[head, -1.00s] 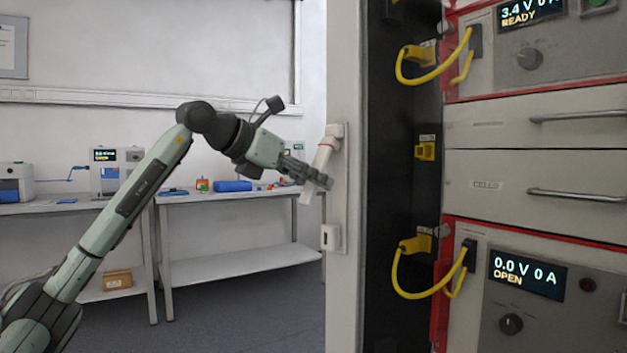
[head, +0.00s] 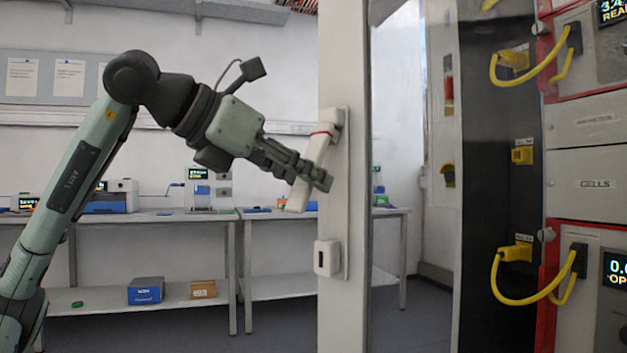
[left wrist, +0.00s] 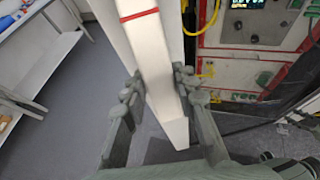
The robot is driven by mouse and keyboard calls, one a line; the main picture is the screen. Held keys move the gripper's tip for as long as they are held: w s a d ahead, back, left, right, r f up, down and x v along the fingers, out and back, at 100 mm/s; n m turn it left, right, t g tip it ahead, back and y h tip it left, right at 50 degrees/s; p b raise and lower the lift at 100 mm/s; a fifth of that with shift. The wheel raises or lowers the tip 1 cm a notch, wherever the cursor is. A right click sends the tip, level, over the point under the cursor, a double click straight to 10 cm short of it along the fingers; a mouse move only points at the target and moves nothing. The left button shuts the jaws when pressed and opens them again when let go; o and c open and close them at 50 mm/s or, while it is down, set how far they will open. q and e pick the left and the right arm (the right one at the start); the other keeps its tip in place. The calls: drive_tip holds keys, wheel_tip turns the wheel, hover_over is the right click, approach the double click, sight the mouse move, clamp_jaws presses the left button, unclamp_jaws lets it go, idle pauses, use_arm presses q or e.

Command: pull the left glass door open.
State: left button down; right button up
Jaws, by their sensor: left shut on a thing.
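The left glass door's pale frame (head: 343,60) stands upright in the middle of the head view, apart from the cabinet front. A see-through strip showing the room lies to the right of the frame. The door's white lever handle (head: 321,140), with a red band near its top, slants down and left from its mount. My left gripper (head: 306,178) is shut on the handle's lower part. In the left wrist view the handle (left wrist: 146,45) runs between the two fingers of the left gripper (left wrist: 158,86). My right gripper is out of view.
The cabinet's dark inner side (head: 495,190) carries yellow cables (head: 517,300) at the right, beside drawers (head: 590,183) and display units. A white lock block (head: 327,257) sits below the handle. Workbenches (head: 150,217) with instruments stand along the back wall. Floor (head: 285,335) is clear before them.

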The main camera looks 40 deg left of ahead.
use_arm(q)
drive_tip(key=shift+s+r, duration=0.1)
drive_tip(key=shift+s, duration=0.4)
drive_tip(key=shift+w, duration=0.15)
drive_tip(key=c, duration=1.2)
unclamp_jaws()
drive_tip(key=v, duration=1.2)
drive_tip(key=shift+c, duration=0.3)
